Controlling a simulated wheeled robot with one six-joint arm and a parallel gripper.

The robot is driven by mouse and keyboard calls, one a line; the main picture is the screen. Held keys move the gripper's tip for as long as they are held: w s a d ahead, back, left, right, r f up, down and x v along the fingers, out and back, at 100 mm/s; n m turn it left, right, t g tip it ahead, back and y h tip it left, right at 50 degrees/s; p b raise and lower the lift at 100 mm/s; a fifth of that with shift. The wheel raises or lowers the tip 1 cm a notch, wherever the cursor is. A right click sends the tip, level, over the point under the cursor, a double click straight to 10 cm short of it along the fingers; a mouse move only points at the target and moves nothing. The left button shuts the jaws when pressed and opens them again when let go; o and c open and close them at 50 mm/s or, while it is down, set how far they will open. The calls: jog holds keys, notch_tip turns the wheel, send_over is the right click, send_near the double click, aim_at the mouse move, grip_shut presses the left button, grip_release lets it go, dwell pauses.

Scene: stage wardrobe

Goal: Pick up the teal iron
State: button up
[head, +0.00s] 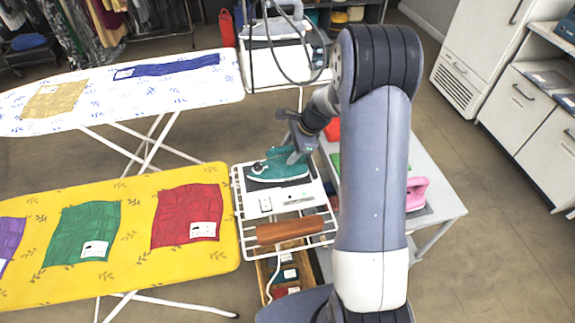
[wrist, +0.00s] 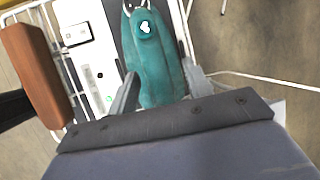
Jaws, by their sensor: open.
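The teal iron (head: 278,166) rests on a white-framed stand (head: 238,200) at the right end of the yellow ironing board. In the wrist view the teal iron (wrist: 153,62) lies in front of my gripper, with its body reaching in between the two fingers. My gripper (head: 296,150) is over the iron in the head view, and my arm hides part of the area. In the wrist view my gripper (wrist: 160,92) is open, with one finger on each side of the iron. I cannot tell whether the fingers touch it.
A brown wooden-looking block (head: 290,230) lies on the rack near the iron; it also shows in the wrist view (wrist: 38,72). A pink iron (head: 417,193) stands on the white table (head: 437,170) at right. The yellow board (head: 135,190) bears folded cloths. Floor is free farther right.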

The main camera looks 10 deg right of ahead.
jog(key=shift+c, duration=0.3)
grip_shut()
jog(key=shift+r, duration=0.1)
